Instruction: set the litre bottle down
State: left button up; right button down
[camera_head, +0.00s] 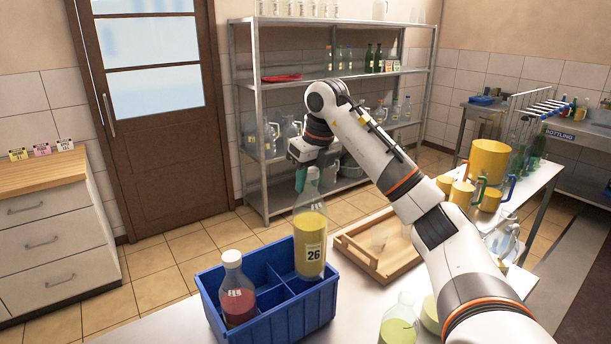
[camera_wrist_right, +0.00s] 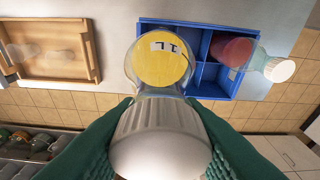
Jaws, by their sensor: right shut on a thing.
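The litre bottle (camera_head: 310,240) is clear with yellow liquid and a white label reading 26. It hangs upright from my right gripper (camera_head: 309,170), whose green fingers are shut on its neck. In the head view its base overlaps the right part of the blue divided crate (camera_head: 270,322). In the right wrist view the bottle (camera_wrist_right: 160,68) shows from its cap end, with a 1L mark, over the crate's edge (camera_wrist_right: 187,24). I cannot tell whether its base is below the rim. My left gripper is not in view.
A bottle with red liquid (camera_head: 238,300) stands in the crate's front left compartment. A wooden tray (camera_head: 350,250) lies to the right, with something clear in it. A bottle with green liquid (camera_head: 398,325) stands near the front. Yellow jugs (camera_head: 461,194) stand farther right.

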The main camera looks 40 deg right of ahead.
aim_at(317, 200)
notch_tip(317, 200, down, 10)
jog(key=shift+w+d+r+p, duration=0.1)
jog(key=shift+r+p, duration=0.15)
jog(key=shift+p, duration=0.6)
jog(key=shift+f+p, duration=0.65)
jog(key=shift+f, duration=1.5)
jog(key=c, duration=0.9)
grip_release()
jog(key=shift+f, duration=0.15)
jog(key=b+v, duration=0.2)
jog(key=v, duration=0.9)
jog(key=shift+b, duration=0.3)
jog(key=shift+s+r, duration=0.25)
jog(key=shift+r, duration=0.3)
